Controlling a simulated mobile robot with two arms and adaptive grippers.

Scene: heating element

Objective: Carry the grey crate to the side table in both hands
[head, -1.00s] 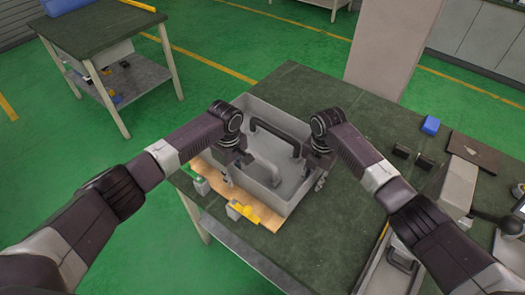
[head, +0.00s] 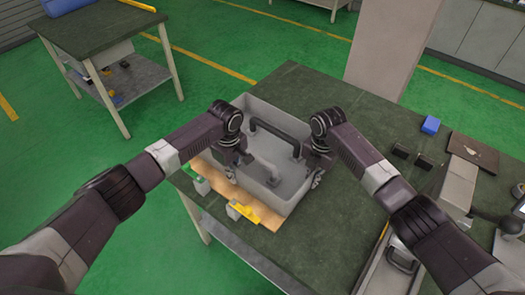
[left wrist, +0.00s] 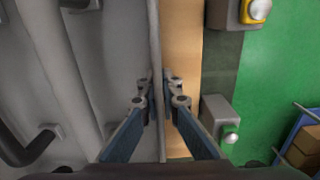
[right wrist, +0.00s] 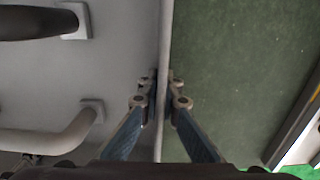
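The grey crate (head: 277,196) is open-topped and sits on the dark green workbench, partly over a tan board. Dark and light bent handle-like bars show inside it. My left gripper (head: 232,172) is at its left wall; in the left wrist view its fingers (left wrist: 160,97) straddle the wall and close on it. My right gripper (head: 316,172) is at the right wall; in the right wrist view its fingers (right wrist: 161,97) pinch that wall likewise. A side table (head: 105,30) with a green top stands at the upper left, across the floor.
The tan board (head: 262,213) carries yellow and green parts along the bench's left edge. A blue block (head: 431,125), black blocks (head: 401,151) and a grey device (head: 457,187) are on the right. A blue bin (head: 62,5) stands on the side table. Green floor lies between the tables.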

